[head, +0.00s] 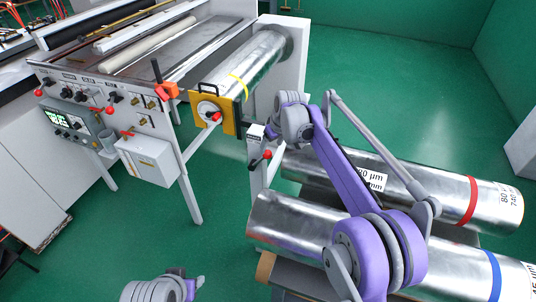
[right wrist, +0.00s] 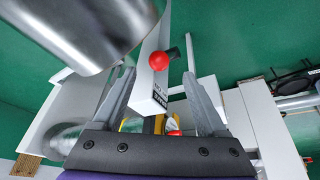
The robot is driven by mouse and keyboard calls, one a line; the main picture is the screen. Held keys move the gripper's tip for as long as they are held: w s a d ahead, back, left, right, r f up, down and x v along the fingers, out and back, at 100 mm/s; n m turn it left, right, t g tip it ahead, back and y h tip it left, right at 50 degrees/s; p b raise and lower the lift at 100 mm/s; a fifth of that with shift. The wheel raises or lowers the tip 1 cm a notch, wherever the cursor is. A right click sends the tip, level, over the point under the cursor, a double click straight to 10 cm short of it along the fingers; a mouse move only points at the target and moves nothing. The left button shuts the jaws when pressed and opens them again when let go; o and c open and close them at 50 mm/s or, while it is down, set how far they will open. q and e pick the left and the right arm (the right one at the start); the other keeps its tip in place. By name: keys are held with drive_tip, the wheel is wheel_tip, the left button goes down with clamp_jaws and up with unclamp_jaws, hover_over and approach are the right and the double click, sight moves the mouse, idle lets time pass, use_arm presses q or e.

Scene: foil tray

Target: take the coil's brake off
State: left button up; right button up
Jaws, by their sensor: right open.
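A white post (head: 254,170) stands in front of the mounted coil, with a lever ending in a red ball knob (head: 267,154). The mounted silver coil (head: 255,68) has a yellow band and a yellow end plate (head: 188,100) with another red knob (head: 217,117). My right gripper (right wrist: 159,76) is open, its fingers either side of the post in the picture; contact cannot be told. My left gripper's fingers are out of view.
Two loose silver rolls, one with a red band (head: 473,200) and one with a blue band (head: 494,272), lie right of the post beneath my right arm. The machine panel (head: 95,95) with levers and a white box (head: 147,160) stands left. Green floor (head: 115,240) is clear below it.

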sight(268, 152)
drive_tip(key=x, duration=0.8)
drive_tip(key=shift+w+f, duration=0.1)
drive_tip(key=shift+f, duration=0.05)
clamp_jaws()
idle(1.1)
